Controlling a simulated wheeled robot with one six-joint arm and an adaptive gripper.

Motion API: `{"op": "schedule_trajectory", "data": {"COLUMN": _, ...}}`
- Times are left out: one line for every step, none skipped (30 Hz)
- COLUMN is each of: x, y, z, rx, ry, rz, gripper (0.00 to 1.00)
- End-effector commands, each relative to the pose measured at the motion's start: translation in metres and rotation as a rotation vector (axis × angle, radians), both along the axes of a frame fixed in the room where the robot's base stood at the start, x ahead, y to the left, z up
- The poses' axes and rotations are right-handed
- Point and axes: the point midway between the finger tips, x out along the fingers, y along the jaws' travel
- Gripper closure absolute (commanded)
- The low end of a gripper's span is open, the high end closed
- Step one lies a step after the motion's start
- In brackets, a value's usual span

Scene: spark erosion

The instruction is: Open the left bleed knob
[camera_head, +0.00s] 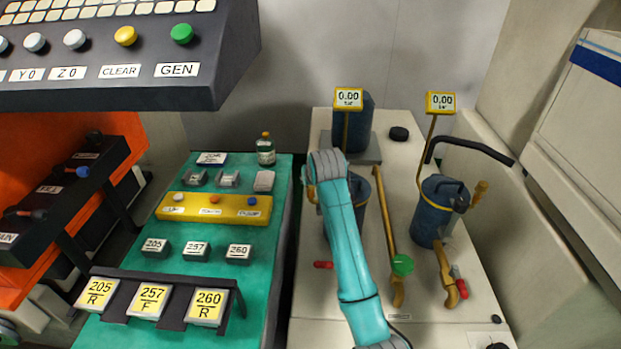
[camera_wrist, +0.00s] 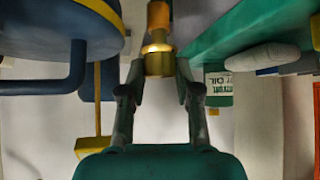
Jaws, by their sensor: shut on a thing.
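The left bleed knob (camera_wrist: 158,57) is a brass-yellow stepped knob at the top middle of the wrist view. My gripper (camera_wrist: 160,68) has its two fingers on either side of it, shut on it. In the head view my teal arm covers most of the left blue canister (camera_head: 362,190), and the knob and my fingertips are hidden there. A large blue round body (camera_wrist: 60,30) with a bar handle fills the upper left of the wrist view. A gauge (camera_head: 348,99) above the left canister reads 0.00.
A second blue canister (camera_head: 438,210) with a brass knob (camera_head: 480,190) and a 0.00 gauge (camera_head: 440,103) stands to the right. The green bench (camera_head: 215,290) with a bottle (camera_head: 265,150) is on the left.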

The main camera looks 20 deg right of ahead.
Motion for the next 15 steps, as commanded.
{"op": "schedule_trajectory", "data": {"x": 0.0, "y": -0.0019, "z": 0.0003, "rx": 0.001, "ry": 0.0, "rz": 0.034, "gripper": 1.0}}
{"op": "schedule_trajectory", "data": {"x": 0.0, "y": -0.0022, "z": 0.0003, "rx": 0.001, "ry": 0.0, "rz": 0.055, "gripper": 1.0}}
{"op": "schedule_trajectory", "data": {"x": 0.0, "y": -0.0023, "z": 0.0003, "rx": 0.001, "ry": 0.0, "rz": 0.083, "gripper": 1.0}}
{"op": "schedule_trajectory", "data": {"x": 0.0002, "y": -0.0023, "z": 0.0003, "rx": 0.0, "ry": 0.0, "rz": 0.103, "gripper": 1.0}}
{"op": "schedule_trajectory", "data": {"x": 0.0002, "y": -0.0021, "z": 0.0003, "rx": 0.001, "ry": 0.0, "rz": 0.122, "gripper": 1.0}}
{"op": "schedule_trajectory", "data": {"x": 0.0002, "y": -0.0021, "z": 0.0002, "rx": 0.001, "ry": 0.0, "rz": 0.144, "gripper": 1.0}}
{"op": "schedule_trajectory", "data": {"x": 0.0002, "y": -0.0025, "z": 0.0002, "rx": 0.0, "ry": 0.0, "rz": 0.161, "gripper": 1.0}}
{"op": "schedule_trajectory", "data": {"x": 0.0003, "y": -0.0026, "z": 0.0002, "rx": 0.001, "ry": 0.0, "rz": 0.175, "gripper": 1.0}}
{"op": "schedule_trajectory", "data": {"x": 0.0004, "y": -0.0028, "z": 0.0001, "rx": 0.0, "ry": 0.0, "rz": 0.194, "gripper": 1.0}}
{"op": "schedule_trajectory", "data": {"x": 0.0004, "y": -0.0026, "z": 0.0001, "rx": 0.0, "ry": 0.0, "rz": 0.206, "gripper": 1.0}}
{"op": "schedule_trajectory", "data": {"x": 0.0005, "y": -0.0024, "z": 0.0002, "rx": 0.0, "ry": 0.0, "rz": 0.218, "gripper": 1.0}}
{"op": "schedule_trajectory", "data": {"x": 0.0005, "y": -0.0024, "z": 0.0002, "rx": 0.0, "ry": 0.0, "rz": 0.23, "gripper": 1.0}}
{"op": "schedule_trajectory", "data": {"x": 0.0005, "y": -0.0023, "z": 0.0002, "rx": 0.0, "ry": 0.0, "rz": 0.239, "gripper": 1.0}}
{"op": "schedule_trajectory", "data": {"x": 0.0005, "y": -0.0021, "z": 0.0002, "rx": 0.0, "ry": 0.0, "rz": 0.247, "gripper": 1.0}}
{"op": "schedule_trajectory", "data": {"x": 0.0005, "y": -0.0022, "z": 0.0002, "rx": 0.0, "ry": 0.0, "rz": 0.255, "gripper": 1.0}}
